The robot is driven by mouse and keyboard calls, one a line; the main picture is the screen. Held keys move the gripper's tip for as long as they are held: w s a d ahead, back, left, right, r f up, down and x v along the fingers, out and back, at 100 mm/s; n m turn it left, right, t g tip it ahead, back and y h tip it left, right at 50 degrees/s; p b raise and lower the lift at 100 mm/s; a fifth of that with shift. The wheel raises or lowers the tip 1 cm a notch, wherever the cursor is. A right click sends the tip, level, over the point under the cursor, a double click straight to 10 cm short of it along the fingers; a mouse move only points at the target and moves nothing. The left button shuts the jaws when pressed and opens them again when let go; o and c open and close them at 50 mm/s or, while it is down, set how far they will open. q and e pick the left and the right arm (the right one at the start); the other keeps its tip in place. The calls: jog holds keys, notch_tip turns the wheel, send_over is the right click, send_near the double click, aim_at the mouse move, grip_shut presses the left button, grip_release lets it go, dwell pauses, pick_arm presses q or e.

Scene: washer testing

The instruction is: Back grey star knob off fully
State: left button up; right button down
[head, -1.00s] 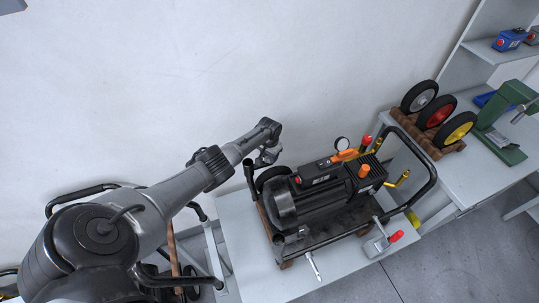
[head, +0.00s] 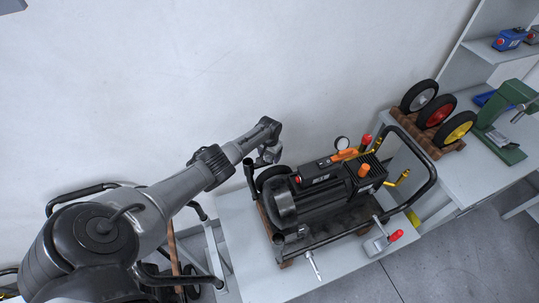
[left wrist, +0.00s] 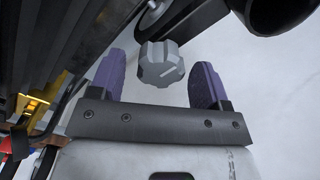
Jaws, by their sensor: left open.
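The grey star knob (left wrist: 160,65) shows in the left wrist view, just below a dark bar of the washer frame. I cannot tell how far it is threaded on. My left gripper (left wrist: 157,78) is open, with one purple-grey finger on each side of the knob and a visible gap on both sides. In the head view my left gripper (head: 268,156) is at the wall-side end of the pressure washer (head: 318,192), by its wheel, and the knob is hidden there. My right gripper is not in view.
The washer stands on a light grey table (head: 240,245). Several wheels stand on a wooden rack (head: 449,151) at the right, beside a green press (head: 497,140). The white wall is close behind my left arm.

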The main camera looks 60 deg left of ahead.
pick_arm(q)
jog(key=shift+r, duration=0.1)
jog(key=shift+r+p, duration=0.3)
jog(key=shift+r, duration=0.05)
notch_tip(320, 180, up, 13)
jog(key=p, duration=0.2)
dwell(0.7)
